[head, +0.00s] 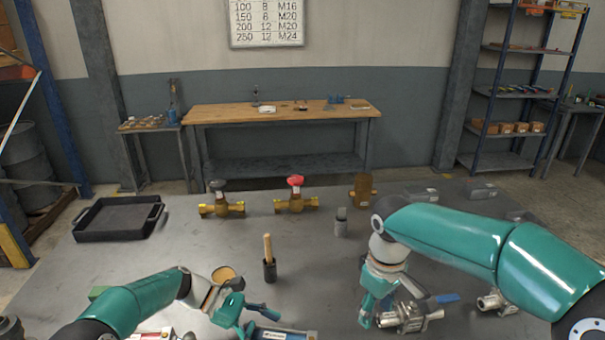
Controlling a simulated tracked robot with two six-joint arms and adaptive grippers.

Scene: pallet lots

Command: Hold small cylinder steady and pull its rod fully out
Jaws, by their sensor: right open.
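A silver cylinder with blue and red marks (285,334) lies at the bottom edge of the head view, partly cut off. Another pale body with red marks (150,334) lies further left, mostly hidden by my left arm. I cannot tell which is the small cylinder, and no rod shows clearly. My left gripper (246,315) is low over the table just above and left of the silver cylinder; its finger gap is unclear. My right gripper (375,312) is open and points down, beside a steel valve (405,318) with a blue handle.
A black tray (118,235) stands at the table's left. Two brass valves (222,208) (296,204) and a brown block (363,190) stand at the back. Another steel fitting (497,303) lies right.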

